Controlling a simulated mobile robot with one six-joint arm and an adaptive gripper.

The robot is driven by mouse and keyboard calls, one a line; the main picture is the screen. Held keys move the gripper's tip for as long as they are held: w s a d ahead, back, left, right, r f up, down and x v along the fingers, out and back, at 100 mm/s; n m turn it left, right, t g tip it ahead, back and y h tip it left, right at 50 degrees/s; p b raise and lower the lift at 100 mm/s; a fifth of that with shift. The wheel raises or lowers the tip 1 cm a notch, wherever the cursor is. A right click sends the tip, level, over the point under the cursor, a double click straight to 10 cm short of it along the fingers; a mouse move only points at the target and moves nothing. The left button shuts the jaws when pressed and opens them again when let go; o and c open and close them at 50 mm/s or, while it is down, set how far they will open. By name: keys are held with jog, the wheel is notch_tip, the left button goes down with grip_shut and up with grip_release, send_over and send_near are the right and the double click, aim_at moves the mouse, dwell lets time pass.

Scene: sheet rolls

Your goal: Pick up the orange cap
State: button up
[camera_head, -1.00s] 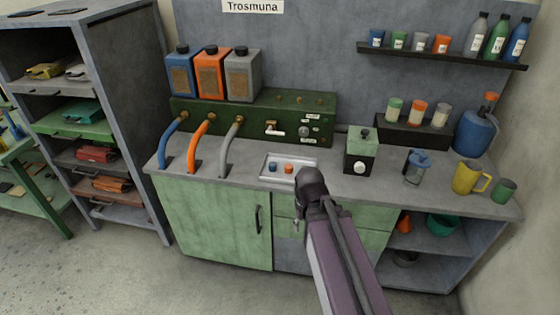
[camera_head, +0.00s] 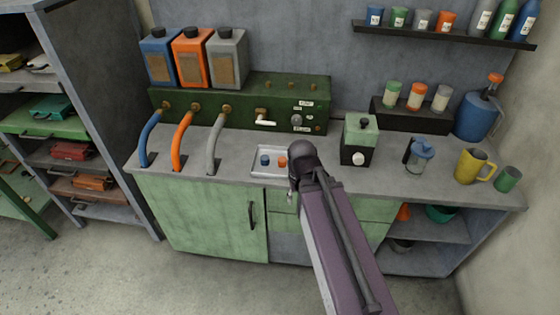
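A small orange cap (camera_head: 282,162) lies in a shallow light tray (camera_head: 258,175) on the grey counter. A small blue cap (camera_head: 265,160) lies just left of it. My arm reaches in from the bottom, and its dark rounded wrist is just right of the orange cap in the picture, covering the tray's right side. Only a small part of my gripper (camera_head: 290,190) shows below the wrist, in front of the counter edge. Its fingers are mostly hidden, so open or shut cannot be told.
A green panel (camera_head: 240,105) with blue, orange and grey hoses stands behind the tray. A green box (camera_head: 359,140), a lidded clear jar (camera_head: 419,158), a yellow mug (camera_head: 473,167) and a green cup (camera_head: 508,179) stand to the right.

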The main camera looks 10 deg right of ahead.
jog(key=o, duration=0.5)
jog(key=shift+w+d, duration=0.1)
jog(key=shift+w, duration=0.05)
notch_tip(320, 180, up, 2)
jog(key=n+t+p, duration=0.1)
jog(key=n+p, duration=0.1)
jog(key=n, duration=0.1)
send_over(282, 158)
jog(key=s, duration=0.2)
jog(key=shift+w+d, duration=0.15)
jog(key=shift+w, duration=0.05)
jog(key=shift+f, duration=0.1)
jog(key=f+b, duration=0.2)
jog(key=b, duration=0.1)
jog(key=f+b, duration=0.2)
jog(key=f, duration=0.1)
jog(key=w+f+b, duration=0.1)
jog(key=f+b, duration=0.2)
jog(key=shift+f+b, duration=0.2)
jog(key=shift+b, duration=0.15)
